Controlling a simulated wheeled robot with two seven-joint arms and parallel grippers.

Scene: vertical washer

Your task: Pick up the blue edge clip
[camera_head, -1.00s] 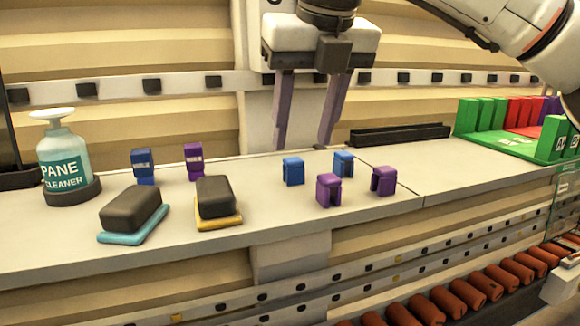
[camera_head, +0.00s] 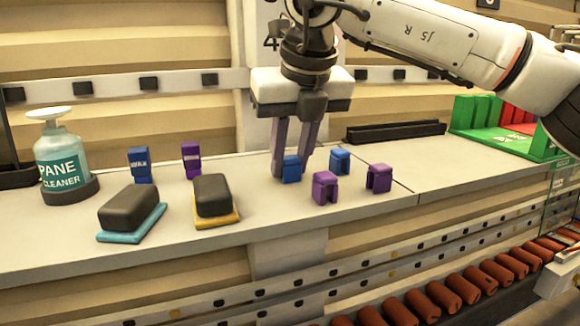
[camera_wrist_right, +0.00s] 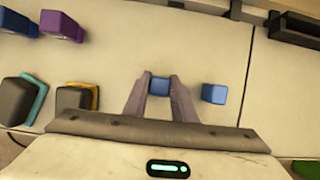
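My right gripper (camera_head: 291,174) reaches down to the shelf with its two purple-grey fingers on either side of a blue edge clip (camera_head: 291,169). In the right wrist view, the same clip (camera_wrist_right: 160,86) fills the gap between the fingertips (camera_wrist_right: 160,84), and the fingers look closed against its sides. The clip appears still at shelf level. A second blue edge clip (camera_head: 340,160) stands free just to the right; it also shows in the right wrist view (camera_wrist_right: 214,94). My left gripper is not in view.
Two purple clips (camera_head: 325,187) (camera_head: 379,178) stand in front and to the right. A black rail (camera_head: 396,131) lies behind.

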